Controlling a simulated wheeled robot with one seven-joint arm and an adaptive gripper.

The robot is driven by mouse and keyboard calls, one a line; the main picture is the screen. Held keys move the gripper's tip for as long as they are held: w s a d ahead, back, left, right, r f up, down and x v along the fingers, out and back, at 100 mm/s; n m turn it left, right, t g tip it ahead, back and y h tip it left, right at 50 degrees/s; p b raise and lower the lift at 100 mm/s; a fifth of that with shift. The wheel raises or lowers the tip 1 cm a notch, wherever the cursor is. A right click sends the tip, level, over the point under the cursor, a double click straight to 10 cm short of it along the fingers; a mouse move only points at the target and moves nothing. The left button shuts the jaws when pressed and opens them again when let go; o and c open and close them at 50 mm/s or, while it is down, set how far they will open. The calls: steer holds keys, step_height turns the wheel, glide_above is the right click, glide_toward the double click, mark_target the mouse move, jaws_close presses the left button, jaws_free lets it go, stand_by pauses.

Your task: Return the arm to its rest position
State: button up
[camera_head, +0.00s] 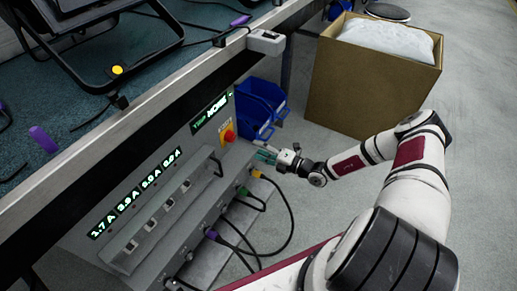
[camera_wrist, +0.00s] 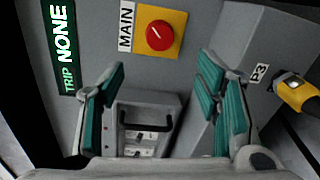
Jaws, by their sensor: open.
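My gripper (camera_head: 266,156) is at the right end of a grey power cabinet, close in front of its face. In the wrist view my gripper (camera_wrist: 165,100) is open, its green-padded fingers wide apart with nothing between them. A red MAIN button (camera_wrist: 160,35) on a yellow plate lies beyond the fingertips. The same red button (camera_head: 229,135) shows in the head view, above and left of the gripper. My white arm (camera_head: 420,175) is stretched out and bent on the right side.
Cables with a yellow plug (camera_wrist: 297,92) stick out of the cabinet's sockets near the gripper. Blue bins (camera_head: 258,105) stand behind it. A cardboard box (camera_head: 355,90) stands on the floor beyond the arm. The workbench edge (camera_head: 150,90) overhangs the cabinet. Floor at right is clear.

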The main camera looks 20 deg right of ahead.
steer(key=s+a+r+n+g, duration=0.4)
steer(key=r+n+g, duration=0.1)
steer(key=r+n, duration=0.45)
steer(key=s+a+r+n+g, duration=0.4)
steer(key=s+r+n+g, duration=0.1)
steer(key=r+n, duration=0.45)
steer(key=s+a+r+n+g, duration=0.3)
steer(key=s+r+n+g, duration=0.15)
steer(key=r+n, duration=0.5)
steer(key=s+a+r+n+g+h, duration=0.1)
steer(key=s+r+n+g+h, duration=0.1)
steer(key=s+r+n+h, duration=0.85)
steer(key=s+d+r+n+t, duration=0.1)
steer(key=s+d+r+n, duration=0.15)
steer(key=s, duration=0.65)
steer(key=s+d+r+n+t, duration=0.2)
steer(key=s+n, duration=0.1)
steer(key=s, duration=0.6)
step_height(320, 180, up, 37)
steer(key=t+p, duration=0.3)
steer(key=p, duration=3.2)
steer(key=shift+s+d+t, duration=0.3)
steer(key=shift+d+t, duration=0.05)
steer(key=shift+f, duration=0.1)
